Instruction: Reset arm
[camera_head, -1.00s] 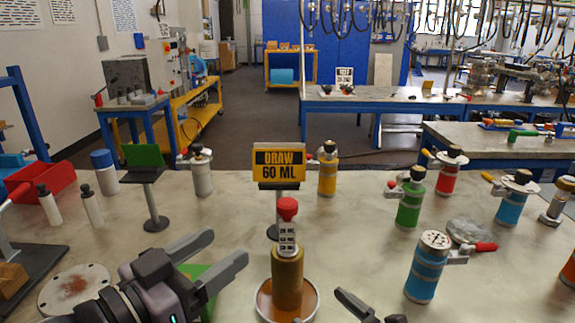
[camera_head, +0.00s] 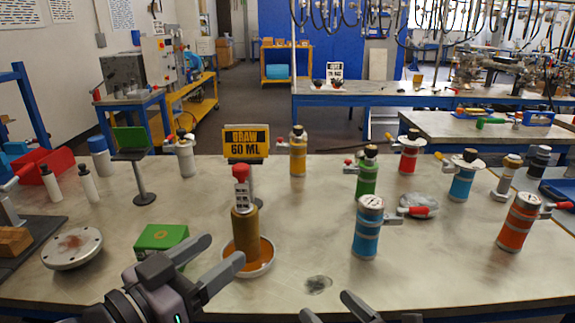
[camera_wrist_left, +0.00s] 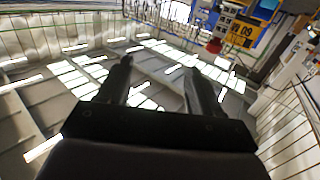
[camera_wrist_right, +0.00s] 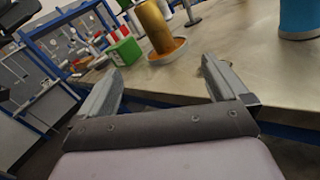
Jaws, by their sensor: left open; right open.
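My left gripper (camera_head: 205,265) is open and empty at the front left of the table, between the green box (camera_head: 161,239) and the brown cylinder (camera_head: 244,230). It looks apart from both in the head view. Its open fingers also show in the left wrist view (camera_wrist_left: 158,80). My right gripper (camera_head: 330,312) is at the bottom edge of the head view, with only its fingertips visible. In the right wrist view (camera_wrist_right: 162,80) it is open and empty, near the table's front edge. The brown cylinder has a red top and stands in an orange-filled dish (camera_head: 262,262).
A yellow "DRAW 60 ML" sign (camera_head: 246,142) stands behind the cylinder. A round flange plate (camera_head: 72,250) lies at left. The table's front right (camera_head: 430,270) is clear.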

